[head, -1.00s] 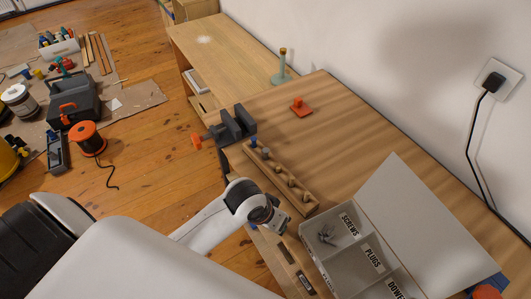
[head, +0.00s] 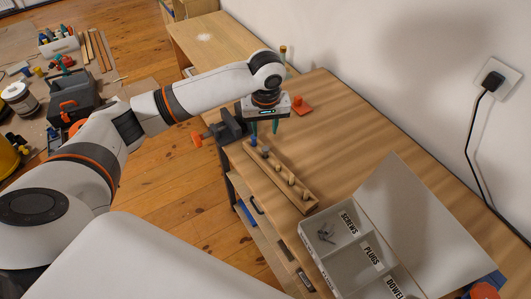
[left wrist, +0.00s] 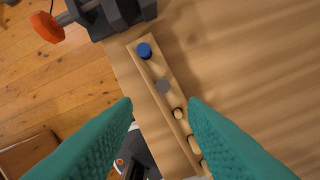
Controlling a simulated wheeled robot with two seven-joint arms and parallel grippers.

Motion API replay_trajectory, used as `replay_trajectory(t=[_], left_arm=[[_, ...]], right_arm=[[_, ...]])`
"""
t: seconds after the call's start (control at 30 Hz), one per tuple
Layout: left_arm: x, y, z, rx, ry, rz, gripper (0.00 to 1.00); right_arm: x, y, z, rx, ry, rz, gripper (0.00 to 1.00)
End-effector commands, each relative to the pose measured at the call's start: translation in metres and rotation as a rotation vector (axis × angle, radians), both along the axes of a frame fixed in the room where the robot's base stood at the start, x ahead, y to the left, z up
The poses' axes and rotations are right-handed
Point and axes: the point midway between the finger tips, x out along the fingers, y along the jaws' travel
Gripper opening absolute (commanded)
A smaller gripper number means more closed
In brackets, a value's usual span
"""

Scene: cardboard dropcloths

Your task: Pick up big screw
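Grey screws (head: 325,234) lie in the compartment labelled SCREWS of the grey organizer box (head: 335,258); I cannot tell whether one is the big screw. A narrow wooden rack (head: 310,206) holds several upright pieces, including a blue-topped one (left wrist: 144,50) and a grey round-topped one (left wrist: 162,86); I cannot tell what these are. My left gripper (head: 264,127) hangs above the table by the rack's far end, its teal fingers pointing down. In the left wrist view the gripper (left wrist: 160,104) is open and empty, fingers apart above the rack. My right gripper is not in view.
A dark vise (head: 228,128) with an orange handle is clamped at the table's left edge, near my left gripper. An orange piece (head: 302,107) lies just beyond. The organizer's white lid (head: 395,205) stands open.

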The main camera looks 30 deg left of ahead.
Motion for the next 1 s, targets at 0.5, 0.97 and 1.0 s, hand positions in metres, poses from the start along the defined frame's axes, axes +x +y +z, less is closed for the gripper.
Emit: replay_trajectory(t=[0.5,0.97,1.0], left_arm=[[0.007,0.004,-0.065,0.001,0.001,0.000,0.39],[0.013,0.005,-0.112,0.001,-0.001,-0.002,0.39],[0.013,0.005,-0.112,0.001,-0.001,-0.002,0.39]], right_arm=[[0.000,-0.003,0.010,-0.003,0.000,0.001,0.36],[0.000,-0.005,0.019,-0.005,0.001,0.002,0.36],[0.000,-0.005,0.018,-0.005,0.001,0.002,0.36]])
